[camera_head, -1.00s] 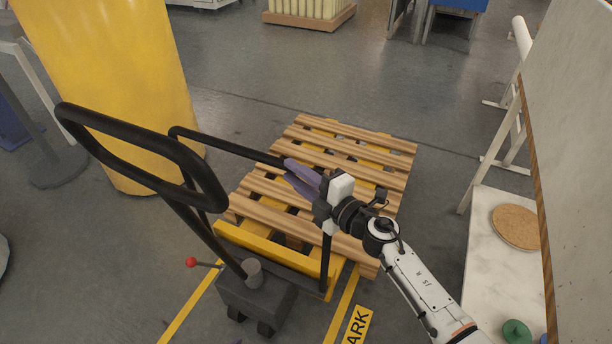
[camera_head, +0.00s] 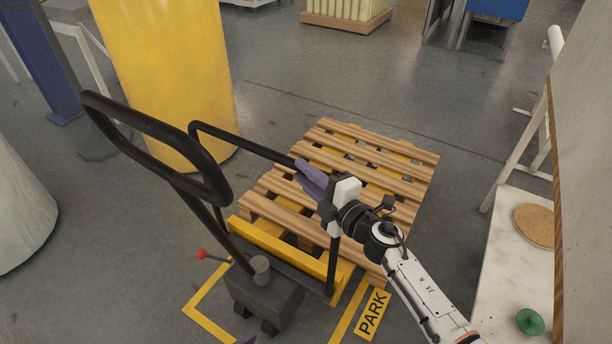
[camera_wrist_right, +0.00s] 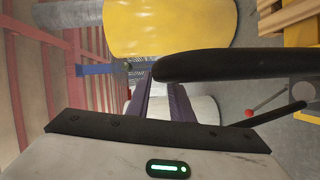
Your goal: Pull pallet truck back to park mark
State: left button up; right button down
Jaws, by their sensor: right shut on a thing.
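The pallet truck has a black loop handle (camera_head: 190,165), a black rail, a dark grey base (camera_head: 262,296) and a yellow frame (camera_head: 275,243). A wooden pallet (camera_head: 330,180) lies over its forks. My right gripper (camera_head: 311,178) is shut on the black rail (camera_head: 243,145), at its upper right part. The rail also shows in the right wrist view (camera_wrist_right: 235,64). The yellow park mark (camera_head: 207,288) outlines the floor around the base, with a PARK label (camera_head: 371,315) at its right.
A yellow cylinder (camera_head: 170,75) stands behind the handle. A white rounded object (camera_head: 20,210) is at the left. A pale table (camera_head: 500,250) with a cork disc (camera_head: 538,225) and a green item (camera_head: 530,322) borders the right.

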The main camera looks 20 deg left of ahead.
jog(key=shift+s+a+f, duration=0.35)
jog(key=shift+s+a, duration=0.05)
jog(key=shift+s, duration=0.1)
jog(key=c, duration=1.6)
grip_release()
jog(key=shift+a, duration=0.1)
jog(key=shift+o, duration=0.2)
jog(key=p+v, duration=0.3)
jog(key=v, duration=0.7)
jog(key=shift+d, duration=0.3)
jog(key=shift+r, duration=0.1)
